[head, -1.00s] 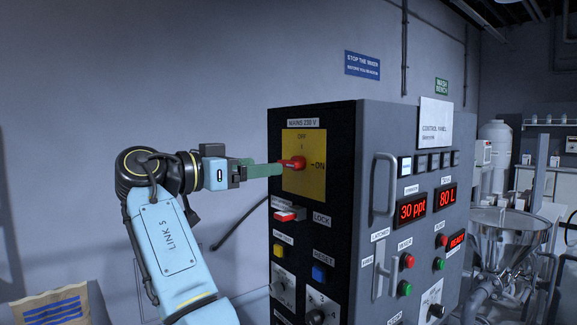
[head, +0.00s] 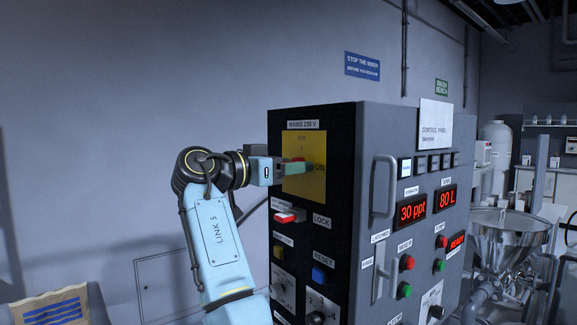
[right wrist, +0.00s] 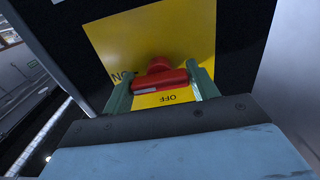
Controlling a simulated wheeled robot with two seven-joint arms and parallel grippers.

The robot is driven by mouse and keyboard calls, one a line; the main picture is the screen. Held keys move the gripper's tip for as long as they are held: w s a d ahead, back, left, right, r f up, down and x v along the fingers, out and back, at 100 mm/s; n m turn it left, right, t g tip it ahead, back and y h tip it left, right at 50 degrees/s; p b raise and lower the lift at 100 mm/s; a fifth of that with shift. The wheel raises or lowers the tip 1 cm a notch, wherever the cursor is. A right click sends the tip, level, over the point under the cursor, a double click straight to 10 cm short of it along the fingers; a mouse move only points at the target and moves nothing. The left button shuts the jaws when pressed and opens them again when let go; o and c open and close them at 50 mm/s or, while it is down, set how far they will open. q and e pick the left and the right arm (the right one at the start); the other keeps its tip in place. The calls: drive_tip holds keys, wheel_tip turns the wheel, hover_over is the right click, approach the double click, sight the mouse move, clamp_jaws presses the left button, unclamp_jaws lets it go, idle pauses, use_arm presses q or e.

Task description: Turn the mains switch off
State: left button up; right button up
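The mains switch is a red bar handle (right wrist: 160,82) on a yellow plate (head: 304,187), under a "MAINS 230 V" label. The bar lies level, toward ON; OFF is marked above it in the head view. My right gripper (head: 296,168) is at the switch and hides most of the handle in the head view. In the right wrist view its two green fingers (right wrist: 161,88) stand apart at either end of the bar, with the bar between them. They are very close to its ends; I cannot tell if they touch. My left gripper is not in view.
Below the plate on the black panel are a red lock lever (head: 288,215), a dark yellow button (head: 278,252) and a blue reset button (head: 319,274). A grey door handle (head: 384,187) stands out from the cabinet's right face. A steel hopper (head: 510,240) is at the right.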

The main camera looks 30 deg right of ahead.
drive_tip(key=c, duration=0.5)
